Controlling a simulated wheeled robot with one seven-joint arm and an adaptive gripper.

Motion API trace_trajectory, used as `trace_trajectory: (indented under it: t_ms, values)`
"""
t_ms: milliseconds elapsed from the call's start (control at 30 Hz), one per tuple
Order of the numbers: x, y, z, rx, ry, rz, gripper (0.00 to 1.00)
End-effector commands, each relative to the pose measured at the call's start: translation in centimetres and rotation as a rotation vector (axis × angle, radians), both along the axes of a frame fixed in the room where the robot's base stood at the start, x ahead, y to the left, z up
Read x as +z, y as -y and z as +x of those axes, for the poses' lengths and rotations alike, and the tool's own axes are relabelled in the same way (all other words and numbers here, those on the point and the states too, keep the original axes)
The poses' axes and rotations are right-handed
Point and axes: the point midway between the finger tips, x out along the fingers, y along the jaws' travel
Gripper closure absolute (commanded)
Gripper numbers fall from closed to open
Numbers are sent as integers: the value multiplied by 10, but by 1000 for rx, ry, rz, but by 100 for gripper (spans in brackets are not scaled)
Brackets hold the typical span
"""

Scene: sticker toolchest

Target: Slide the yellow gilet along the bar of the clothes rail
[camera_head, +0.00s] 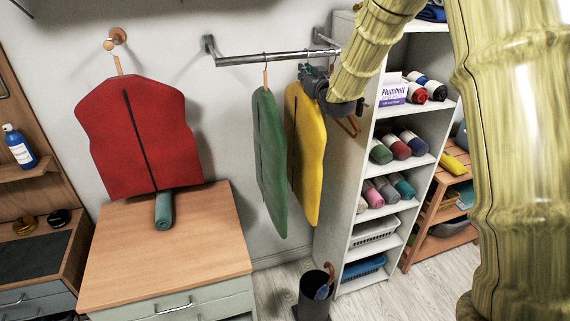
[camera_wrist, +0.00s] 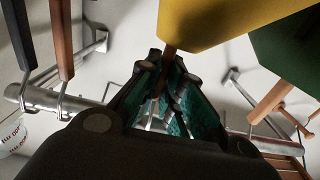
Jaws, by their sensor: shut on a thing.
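The yellow gilet (camera_head: 308,155) hangs from the metal bar (camera_head: 270,57) of the clothes rail, just right of the green gilet (camera_head: 270,165). My gripper (camera_head: 308,76) is at the top of the yellow gilet, just below the bar. In the wrist view, my gripper (camera_wrist: 168,75) is shut on the wooden neck of the yellow gilet's hanger (camera_wrist: 172,28). The yellow gilet (camera_wrist: 225,18) fills the top there, with the green gilet (camera_wrist: 290,55) to its right. The bar (camera_wrist: 88,116) passes behind my fingers. The hanger's hook is mostly hidden by my gripper.
Empty hangers (camera_head: 350,125) hang right of my gripper, close to the white shelf unit (camera_head: 350,180). Two hangers (camera_wrist: 62,40) show left in the wrist view. A red gilet (camera_head: 140,140) hangs on a wall peg above a wooden-topped cabinet (camera_head: 190,255). A dark bin (camera_head: 312,300) stands below.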

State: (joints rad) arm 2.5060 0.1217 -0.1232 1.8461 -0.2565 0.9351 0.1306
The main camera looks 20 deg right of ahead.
Motion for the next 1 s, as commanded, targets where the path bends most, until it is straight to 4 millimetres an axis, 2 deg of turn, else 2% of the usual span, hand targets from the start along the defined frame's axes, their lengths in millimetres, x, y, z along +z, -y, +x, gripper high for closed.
trace_trajectory:
  t_ms: [267, 300, 433, 800, 1000]
  values:
    - [-5, 0, -1, -1, -7, 1, 100]
    - [-5, 0, -1, -1, -8, 1, 90]
    - [-5, 0, -1, 0, -7, 1, 67]
    - [-4, 0, -3, 0, -6, 0, 67]
    - [-3, 1, -25, 0, -5, 1, 67]
